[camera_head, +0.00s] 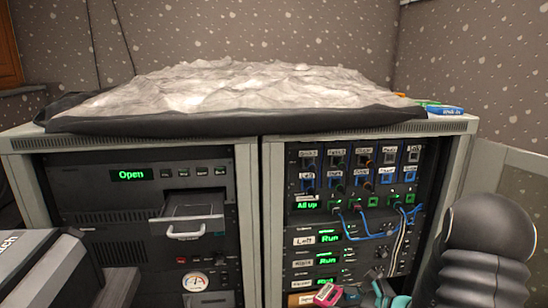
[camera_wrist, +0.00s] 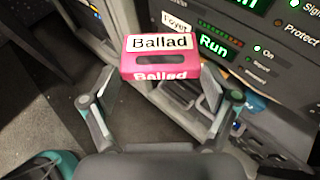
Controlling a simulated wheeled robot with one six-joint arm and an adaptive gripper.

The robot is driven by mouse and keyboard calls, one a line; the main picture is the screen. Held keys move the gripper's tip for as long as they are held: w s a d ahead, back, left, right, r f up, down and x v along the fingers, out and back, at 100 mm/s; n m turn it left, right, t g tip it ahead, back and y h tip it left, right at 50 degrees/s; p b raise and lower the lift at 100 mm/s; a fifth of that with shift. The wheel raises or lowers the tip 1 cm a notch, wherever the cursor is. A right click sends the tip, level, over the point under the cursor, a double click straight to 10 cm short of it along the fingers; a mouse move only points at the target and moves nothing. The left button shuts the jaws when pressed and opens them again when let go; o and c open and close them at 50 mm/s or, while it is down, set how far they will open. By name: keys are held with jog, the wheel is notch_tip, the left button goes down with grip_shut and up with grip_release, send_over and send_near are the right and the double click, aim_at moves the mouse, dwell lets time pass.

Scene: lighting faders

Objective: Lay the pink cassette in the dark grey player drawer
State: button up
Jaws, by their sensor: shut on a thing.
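The pink cassette, labelled "Ballad", is at the tips of my gripper (camera_wrist: 158,84) in the wrist view (camera_wrist: 160,74). My gripper is shut on it, one finger at each side. In the head view the cassette (camera_head: 327,294) shows at the bottom edge, in front of the right rack, with my gripper partly cut off by the frame. The dark grey player drawer (camera_head: 193,216) sticks out of the left rack, with a pale handle on its front. It looks empty, and the display above it reads "Open". The cassette is apart from the drawer, lower and to its right.
The right rack's panel (camera_head: 306,271) has green displays, switches and looping blue cables (camera_head: 378,236). A crumpled pale cover (camera_head: 230,85) lies on the cabinet top, with coloured cassettes (camera_head: 440,108) at its right end. A grey box (camera_head: 45,270) stands at the lower left.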

jog(key=shift+n+g+y, duration=0.3)
jog(key=shift+n+g, duration=0.1)
jog(key=a+f, duration=0.2)
jog(key=f, duration=0.1)
jog(key=a+f, duration=0.1)
jog(key=f, duration=0.1)
jog(key=shift+w+f, duration=0.1)
jog(key=shift+w, duration=0.1)
jog(key=shift+a+f, duration=0.2)
jog(key=shift+f, duration=0.1)
grip_shut()
jog(key=shift+a+f, duration=0.1)
jog(key=shift+f, duration=0.1)
